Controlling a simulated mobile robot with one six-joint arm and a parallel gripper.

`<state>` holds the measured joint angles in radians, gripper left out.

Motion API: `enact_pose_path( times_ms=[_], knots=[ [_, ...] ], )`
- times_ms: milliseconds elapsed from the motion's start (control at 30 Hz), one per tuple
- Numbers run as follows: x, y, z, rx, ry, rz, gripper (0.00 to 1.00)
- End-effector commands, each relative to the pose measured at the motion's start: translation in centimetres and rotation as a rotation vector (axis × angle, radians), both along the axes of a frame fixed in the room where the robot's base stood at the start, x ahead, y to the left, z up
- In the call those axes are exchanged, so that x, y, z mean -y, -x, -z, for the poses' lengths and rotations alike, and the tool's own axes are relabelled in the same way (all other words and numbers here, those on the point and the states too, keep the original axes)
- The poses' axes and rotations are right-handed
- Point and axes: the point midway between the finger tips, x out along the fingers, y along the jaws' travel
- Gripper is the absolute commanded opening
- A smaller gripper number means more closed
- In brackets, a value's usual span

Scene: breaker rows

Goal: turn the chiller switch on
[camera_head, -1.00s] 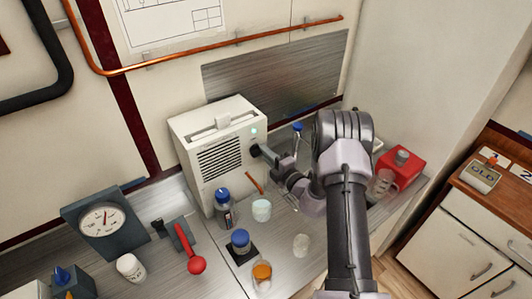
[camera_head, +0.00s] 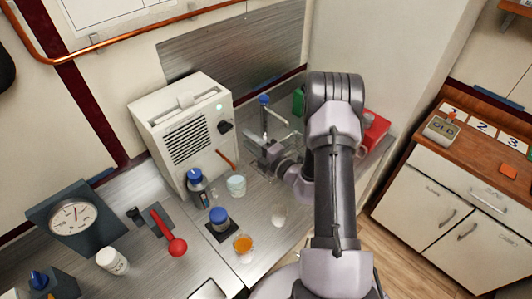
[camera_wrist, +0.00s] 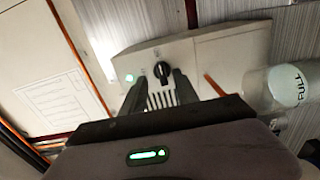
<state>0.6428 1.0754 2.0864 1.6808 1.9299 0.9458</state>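The chiller appears to be the white box (camera_head: 183,130) with a slatted vent, standing on the metal counter. Its black rotary knob (camera_head: 225,126) is on the front at the upper right, with a small lit green lamp (camera_head: 219,107) above it. In the wrist view the knob (camera_wrist: 162,71) shows between and beyond my fingers, with the green lamp (camera_wrist: 129,78) to its left. My gripper (camera_head: 254,146) is right of the knob and apart from it. Its two fingers are spread, with nothing between them in the wrist view.
A blue-capped bottle (camera_head: 197,187), a white cup (camera_head: 236,185) and a blue-lidded jar (camera_head: 219,219) stand close in front of the box. A tap (camera_head: 265,115) is behind my gripper. A red-handled lever (camera_head: 170,236) and a dial gauge (camera_head: 70,222) are at left.

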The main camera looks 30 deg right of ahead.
Motion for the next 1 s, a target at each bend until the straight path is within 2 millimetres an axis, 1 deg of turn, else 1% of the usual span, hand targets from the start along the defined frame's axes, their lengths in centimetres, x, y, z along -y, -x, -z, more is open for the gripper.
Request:
enact_pose_path(
  times_ms=[33,100,200,300,400,533,900,967,1000],
  knots=[
    [0.4,1.4,0.1,-0.003,-0.003,0.005,0.36],
    [0.8,3.3,0.1,-0.003,-0.003,0.005,0.36],
    [1.2,5.7,0.1,-0.002,-0.003,0.004,0.36],
    [1.6,7.5,0.1,-0.001,-0.001,0.003,0.36],
    [1.7,8.7,0.0,-0.001,-0.001,0.002,0.36],
    [1.8,9.2,0.0,0.0,0.0,0.0,0.36],
    [1.7,9.1,0.0,0.0,0.001,-0.002,0.36],
    [1.2,8.9,-0.3,0.009,0.021,-0.025,0.36],
    [0.2,8.6,-0.9,0.022,0.056,-0.068,0.36]
  ],
)
